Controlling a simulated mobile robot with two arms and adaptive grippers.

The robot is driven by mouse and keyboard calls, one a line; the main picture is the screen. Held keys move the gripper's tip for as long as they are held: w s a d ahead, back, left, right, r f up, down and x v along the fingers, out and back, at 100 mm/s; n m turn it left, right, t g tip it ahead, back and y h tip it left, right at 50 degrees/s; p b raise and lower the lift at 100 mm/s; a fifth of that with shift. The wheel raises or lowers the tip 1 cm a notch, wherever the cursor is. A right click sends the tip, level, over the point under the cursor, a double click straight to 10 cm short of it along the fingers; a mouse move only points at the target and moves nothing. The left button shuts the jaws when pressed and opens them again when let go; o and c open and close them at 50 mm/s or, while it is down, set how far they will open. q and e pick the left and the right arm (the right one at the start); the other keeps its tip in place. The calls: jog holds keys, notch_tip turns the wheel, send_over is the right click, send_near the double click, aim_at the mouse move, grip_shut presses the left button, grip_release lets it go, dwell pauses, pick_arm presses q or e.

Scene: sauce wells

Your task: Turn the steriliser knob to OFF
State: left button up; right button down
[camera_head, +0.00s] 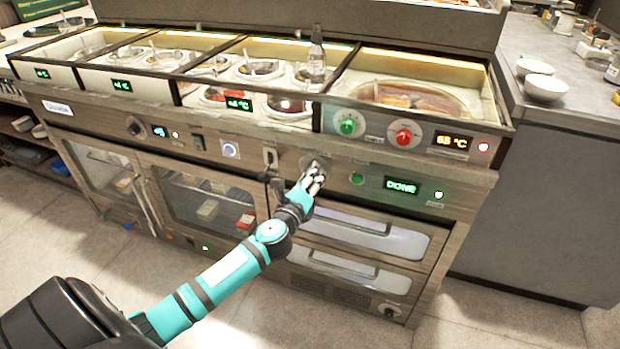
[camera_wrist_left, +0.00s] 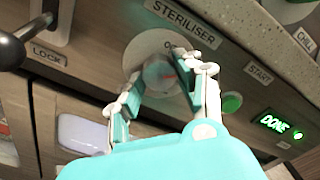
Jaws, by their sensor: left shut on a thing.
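The steriliser knob (camera_wrist_left: 160,75) is a grey round knob on a pale dial plate (camera_wrist_left: 143,48), under the STERILISER label (camera_wrist_left: 180,22) in the left wrist view. My left gripper (camera_wrist_left: 158,82) has its fingers on either side of the knob and is shut on it. In the head view my left gripper (camera_head: 313,180) is at the panel and hides most of the knob. A green display (camera_head: 402,187) to the right reads DONE. My right gripper is not in view.
A green START button (camera_wrist_left: 231,102) sits right of the knob. A lever with a dark ball end (camera_wrist_left: 10,50) stands to the left above the LOCK label. Drawers with handles (camera_head: 345,222) lie below.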

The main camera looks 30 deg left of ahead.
pick_arm(q)
jog(key=shift+n+p, duration=0.45)
jog(key=shift+n, duration=5.05)
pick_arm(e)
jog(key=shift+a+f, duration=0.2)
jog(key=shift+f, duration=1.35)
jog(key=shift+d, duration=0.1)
pick_arm(q)
jog(key=o, duration=1.1)
jog(key=shift+o, duration=0.2)
jog(key=shift+r, duration=0.1)
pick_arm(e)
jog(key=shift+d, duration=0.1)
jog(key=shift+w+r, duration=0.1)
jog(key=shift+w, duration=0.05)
pick_arm(q)
jog(key=v, duration=1.2)
